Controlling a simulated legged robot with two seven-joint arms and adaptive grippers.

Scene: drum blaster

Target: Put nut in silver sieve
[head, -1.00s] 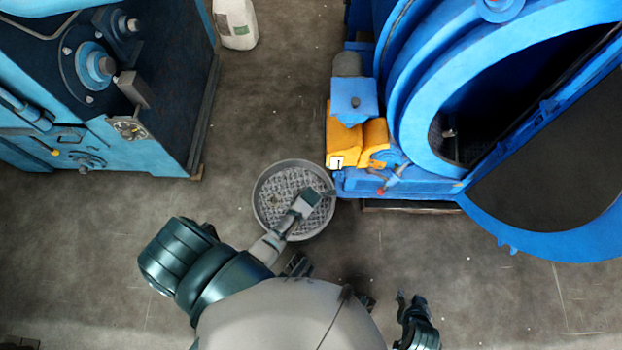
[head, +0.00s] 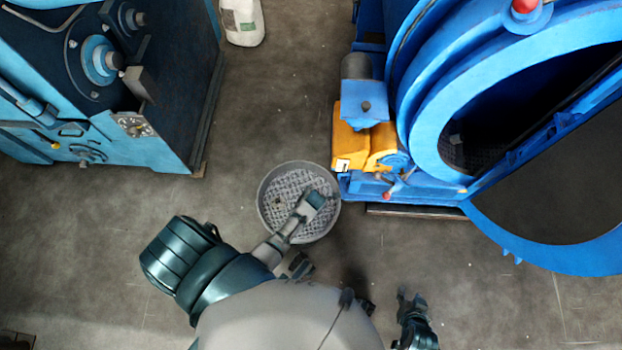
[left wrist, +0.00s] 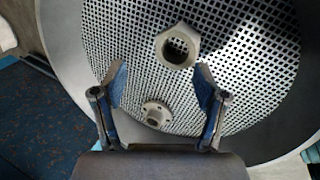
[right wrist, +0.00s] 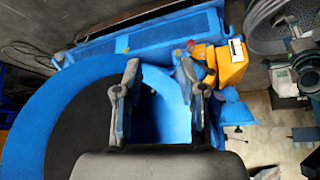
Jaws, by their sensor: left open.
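The round silver sieve (head: 287,183) lies on the floor in the middle of the head view, and its perforated mesh (left wrist: 245,60) fills much of the left wrist view. A pale hex nut (left wrist: 178,28) appears to lie on the mesh. A smaller flanged part (left wrist: 157,107) is also over the mesh, nearer the gripper. My left gripper (left wrist: 161,78) is open and empty above the sieve, its fingertips just short of the nut. In the head view my left arm covers part of the sieve and hides the fingers. My right gripper (right wrist: 159,75) is open and empty, away from the sieve.
A blue drum machine (head: 430,130) with a yellow part (head: 350,145) stands close to the sieve's right side. A blue cabinet machine (head: 150,130) stands at the left. A white container (head: 242,22) is at the top. The floor left of the sieve is clear.

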